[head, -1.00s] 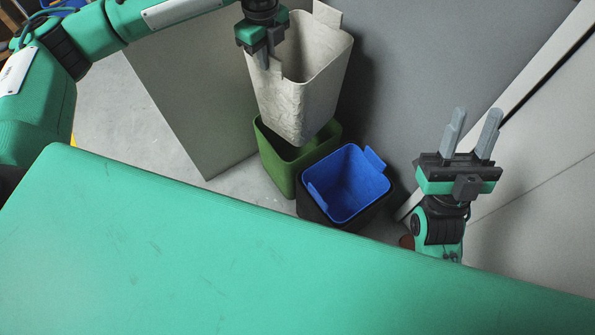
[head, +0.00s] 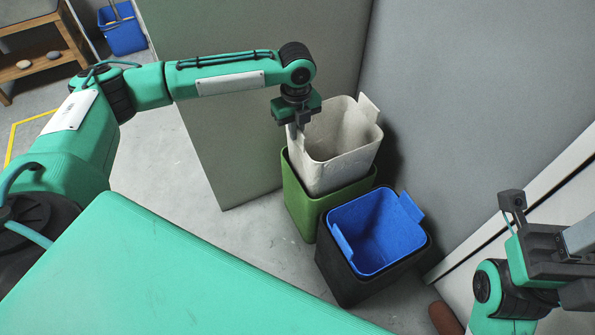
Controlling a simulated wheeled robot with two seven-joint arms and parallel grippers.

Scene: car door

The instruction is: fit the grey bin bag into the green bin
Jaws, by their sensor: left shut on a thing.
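The grey bin bag (head: 345,172) is a stiff pale liner with a tab on each of two sides. It stands nearly upright in the mouth of the green bin (head: 302,208). Its lower part is hidden behind the bin's front rim, and its upper part stands above the rim. My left gripper (head: 299,128) points down from above and is shut on the bag's left tab. My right gripper (head: 578,262) is at the right edge, away from the bins. Its fingers are partly cut off, so its opening cannot be told.
A black bin (head: 345,280) with a blue liner (head: 385,232) stands in front and to the right of the green bin. Grey panels rise behind the bins and to the left. A blue bucket (head: 124,35) and a wooden shelf (head: 40,58) are at the far left.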

